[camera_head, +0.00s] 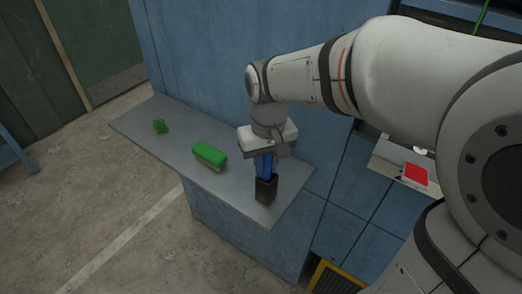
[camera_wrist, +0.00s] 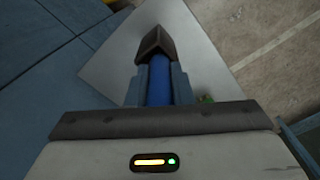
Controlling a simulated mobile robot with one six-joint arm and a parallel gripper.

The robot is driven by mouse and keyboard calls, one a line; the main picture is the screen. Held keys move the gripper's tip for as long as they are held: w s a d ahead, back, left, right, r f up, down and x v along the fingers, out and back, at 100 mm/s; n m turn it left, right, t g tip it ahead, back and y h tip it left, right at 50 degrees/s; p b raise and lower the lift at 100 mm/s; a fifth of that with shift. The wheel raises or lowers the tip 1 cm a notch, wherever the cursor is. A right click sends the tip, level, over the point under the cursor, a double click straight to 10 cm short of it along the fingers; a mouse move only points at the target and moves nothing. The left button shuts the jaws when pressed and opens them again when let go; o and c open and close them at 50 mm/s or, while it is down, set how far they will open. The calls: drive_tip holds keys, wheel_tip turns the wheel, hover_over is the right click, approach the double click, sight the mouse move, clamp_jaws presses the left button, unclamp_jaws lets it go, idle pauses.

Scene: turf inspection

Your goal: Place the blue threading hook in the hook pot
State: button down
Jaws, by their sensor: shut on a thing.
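The blue threading hook (camera_head: 267,165) hangs upright below my gripper (camera_head: 267,155), which is shut on it. In the wrist view the blue hook (camera_wrist: 160,80) lies between the two fingers (camera_wrist: 160,88). The dark hook pot (camera_head: 266,189) stands on the grey shelf, directly under the gripper. The hook's lower end meets the pot's mouth and appears to be inside it; the tip is hidden. In the wrist view the pot (camera_wrist: 154,42) shows at the far end of the hook.
A green brush-like block (camera_head: 209,154) lies on the grey shelf (camera_head: 180,133), left of the pot. A blue wall rises behind the shelf. A red card (camera_head: 415,174) lies on a surface to the right.

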drive_tip(key=shift+d+f, duration=0.1)
drive_tip(key=shift+f, duration=0.2)
drive_tip(key=shift+s+f+b, duration=0.15)
drive_tip(key=shift+f+b, duration=0.15)
drive_tip(key=shift+b, duration=0.05)
drive_tip(key=c, duration=1.3)
unclamp_jaws()
drive_tip(key=shift+r+p, duration=0.5)
drive_tip(key=shift+r, duration=0.1)
wheel_tip(320, 180, up, 12)
drive_tip(key=shift+b, duration=0.35)
drive_tip(key=shift+f, duration=0.1)
